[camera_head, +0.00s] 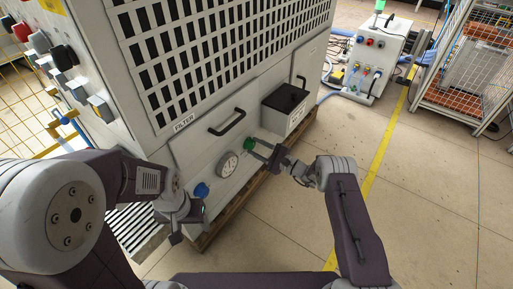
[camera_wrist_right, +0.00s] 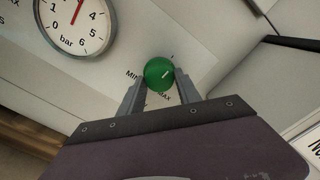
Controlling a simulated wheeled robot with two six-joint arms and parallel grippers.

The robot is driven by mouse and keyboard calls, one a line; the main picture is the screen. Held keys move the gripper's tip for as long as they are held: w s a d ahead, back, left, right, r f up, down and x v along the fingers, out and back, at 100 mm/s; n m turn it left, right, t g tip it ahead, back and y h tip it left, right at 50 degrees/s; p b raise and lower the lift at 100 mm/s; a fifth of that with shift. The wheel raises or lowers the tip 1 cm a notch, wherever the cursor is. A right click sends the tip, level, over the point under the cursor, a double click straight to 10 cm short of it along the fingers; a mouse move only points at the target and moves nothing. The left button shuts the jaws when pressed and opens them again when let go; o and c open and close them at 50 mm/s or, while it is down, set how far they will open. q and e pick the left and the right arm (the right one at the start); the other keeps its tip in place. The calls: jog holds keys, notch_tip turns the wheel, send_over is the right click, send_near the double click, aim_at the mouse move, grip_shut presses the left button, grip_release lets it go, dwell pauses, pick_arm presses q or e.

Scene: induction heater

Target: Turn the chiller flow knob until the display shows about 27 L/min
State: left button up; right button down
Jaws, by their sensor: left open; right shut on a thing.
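The green knob (camera_head: 249,144) sits on the front panel of the large white cabinet (camera_head: 222,146). My left gripper (camera_head: 190,222) is open and empty, low in front of the cabinet, near a blue knob (camera_head: 201,191). I cannot make out a flow reading in L/min.
A round gauge in bar (camera_head: 227,164) sits between the blue and green knobs; its red needle shows in the right wrist view. A dark handle (camera_head: 227,122) and a black-topped box (camera_head: 286,99) stick out nearby. Open floor (camera_head: 420,200) lies to the right.

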jog(key=shift+f, duration=0.1)
dwell(0.3)
jog(key=c, duration=0.8)
grip_release()
jog(key=shift+c, duration=0.2)
jog(key=shift+d, duration=0.1)
jog(key=p+v, duration=0.5)
jog(key=v, duration=0.4)
